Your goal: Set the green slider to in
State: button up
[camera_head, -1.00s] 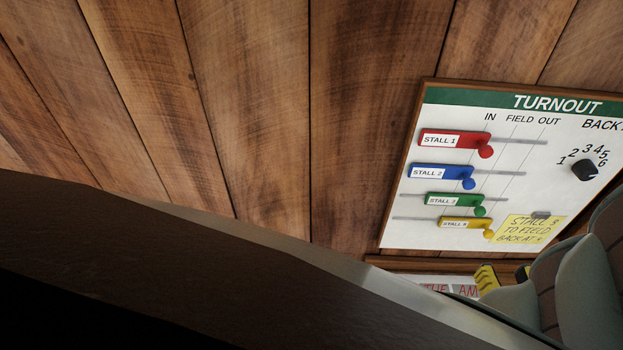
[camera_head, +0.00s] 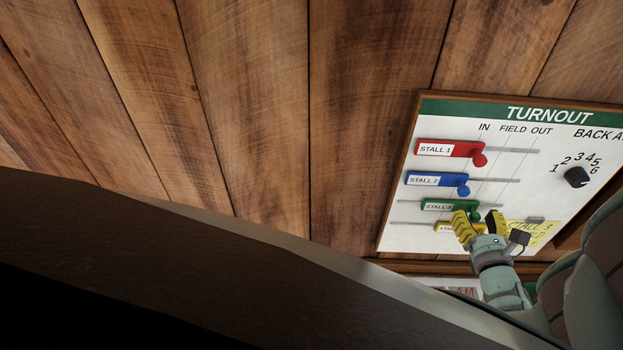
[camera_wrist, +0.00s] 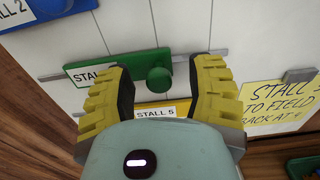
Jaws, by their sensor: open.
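The green slider (camera_head: 440,206), labelled with a stall tag, sits on a rail of the white turnout board (camera_head: 405,236). Its round green knob (camera_head: 474,216) is at its right end; in the wrist view the knob (camera_wrist: 159,80) lines up with a vertical board line. I cannot tell for certain which column this is. My gripper (camera_head: 477,218) is open, its yellow ridged fingers at the lower part of the board. In the wrist view the gripper (camera_wrist: 162,70) has a finger on each side of the knob, with gaps; contact does not show.
The red slider (camera_head: 440,148) and blue slider (camera_head: 432,179) are above. The yellow slider (camera_wrist: 156,112) is just below the green one, partly behind my gripper. A yellow note (camera_wrist: 275,105) is to the right, and a black dial (camera_head: 577,177) at upper right.

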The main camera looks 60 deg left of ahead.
jog(key=shift+a, duration=0.35)
jog(key=shift+o, duration=0.3)
jog(key=shift+w+d, duration=0.1)
grip_shut()
